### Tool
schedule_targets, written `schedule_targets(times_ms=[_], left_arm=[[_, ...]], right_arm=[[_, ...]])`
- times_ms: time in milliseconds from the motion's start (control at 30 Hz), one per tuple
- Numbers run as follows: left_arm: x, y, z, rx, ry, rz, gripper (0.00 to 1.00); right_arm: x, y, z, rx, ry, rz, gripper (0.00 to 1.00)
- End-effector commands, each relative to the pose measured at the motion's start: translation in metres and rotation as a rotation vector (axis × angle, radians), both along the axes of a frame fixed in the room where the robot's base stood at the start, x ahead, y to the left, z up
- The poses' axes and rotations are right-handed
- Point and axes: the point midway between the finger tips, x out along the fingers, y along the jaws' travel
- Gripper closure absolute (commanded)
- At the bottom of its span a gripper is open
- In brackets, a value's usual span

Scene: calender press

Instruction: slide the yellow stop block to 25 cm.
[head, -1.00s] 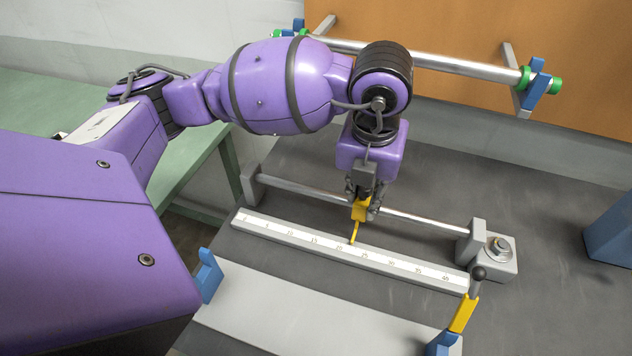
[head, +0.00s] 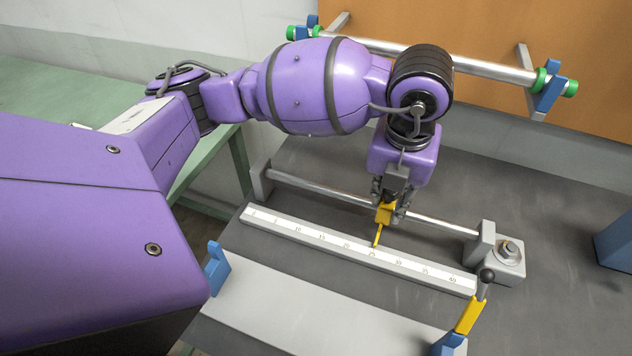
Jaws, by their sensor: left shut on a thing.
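The yellow stop block (head: 385,213) sits on a horizontal steel rod (head: 320,188), and its thin yellow pointer reaches down to the white scale (head: 300,234). The pointer's tip lies at about the 25 mark. My left gripper (head: 388,204) comes down from above and is shut on the stop block, its dark fingers on both sides of it. The fingers partly hide the block's top and the rod behind it. My right gripper is not in view.
The rod runs between a grey end post (head: 262,181) and a clamp block (head: 508,262) with a bolt. A yellow lever (head: 471,314) with a black knob stands at the scale's right end. A steel roller (head: 450,62) lies behind my arm.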

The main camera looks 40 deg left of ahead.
Motion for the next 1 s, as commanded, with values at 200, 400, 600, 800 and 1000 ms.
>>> schedule_targets(times_ms=[200,400,600,800,1000], left_arm=[[0.000,0.000,0.000,0.000,0.001,-0.003,0.64],[0.000,0.000,0.001,0.000,-0.001,-0.002,0.56],[0.000,0.000,0.003,0.001,-0.003,-0.001,0.56],[-0.002,-0.001,0.031,0.000,-0.006,-0.002,0.56],[-0.007,-0.003,0.075,0.000,-0.007,-0.003,0.56]], right_arm=[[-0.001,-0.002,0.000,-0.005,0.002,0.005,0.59],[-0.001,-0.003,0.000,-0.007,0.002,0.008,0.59],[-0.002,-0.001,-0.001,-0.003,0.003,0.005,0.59],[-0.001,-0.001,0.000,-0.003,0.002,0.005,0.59],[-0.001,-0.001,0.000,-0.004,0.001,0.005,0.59]])
